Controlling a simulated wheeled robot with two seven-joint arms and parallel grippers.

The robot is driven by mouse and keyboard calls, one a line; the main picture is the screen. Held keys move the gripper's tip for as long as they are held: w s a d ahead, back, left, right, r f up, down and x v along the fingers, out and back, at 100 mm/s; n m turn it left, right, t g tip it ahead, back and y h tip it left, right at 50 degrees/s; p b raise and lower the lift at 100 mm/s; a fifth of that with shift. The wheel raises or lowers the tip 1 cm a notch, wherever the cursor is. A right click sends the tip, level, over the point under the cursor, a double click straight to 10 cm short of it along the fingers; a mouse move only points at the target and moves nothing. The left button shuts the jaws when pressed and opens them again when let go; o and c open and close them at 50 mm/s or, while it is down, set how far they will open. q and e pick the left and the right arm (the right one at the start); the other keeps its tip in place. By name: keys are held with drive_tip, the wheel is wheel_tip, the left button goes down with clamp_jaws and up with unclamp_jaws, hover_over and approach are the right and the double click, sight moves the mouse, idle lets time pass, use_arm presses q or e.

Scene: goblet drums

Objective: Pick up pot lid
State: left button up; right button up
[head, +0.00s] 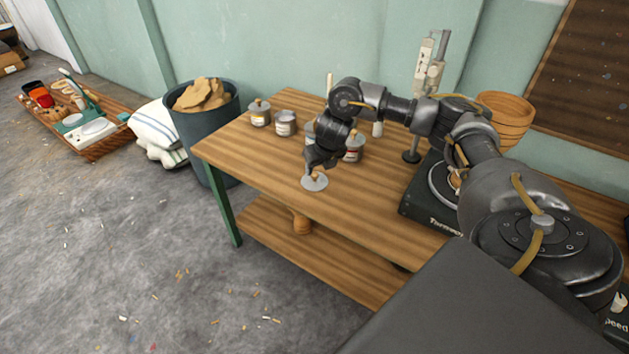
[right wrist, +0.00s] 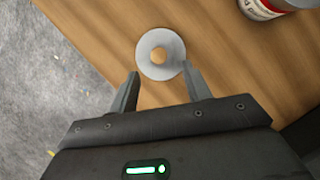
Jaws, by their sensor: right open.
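The pot lid (head: 315,183) is a small pale grey disc with a tan knob, lying on the wooden table near its front edge. My right gripper (head: 313,171) is directly above the lid in the head view, pointing down. In the right wrist view my right gripper (right wrist: 160,73) is open with nothing between its fingers. My left gripper is not in view.
Several lidded pots, one of them (head: 260,113), stand farther back on the table (head: 279,181). A black turntable device (head: 425,206) is to the right. A dark bin (head: 203,126) stands left of the table. The table's front edge is close to the lid.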

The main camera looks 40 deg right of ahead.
sight(315, 175)
drive_tip(key=x, duration=0.4)
drive_tip(key=shift+w+f, duration=0.35)
drive_tip(key=shift+f, duration=0.15)
clamp_jaws()
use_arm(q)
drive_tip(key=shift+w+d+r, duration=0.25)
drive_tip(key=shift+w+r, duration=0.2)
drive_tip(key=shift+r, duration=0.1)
use_arm(e)
drive_tip(key=shift+r, duration=0.15)
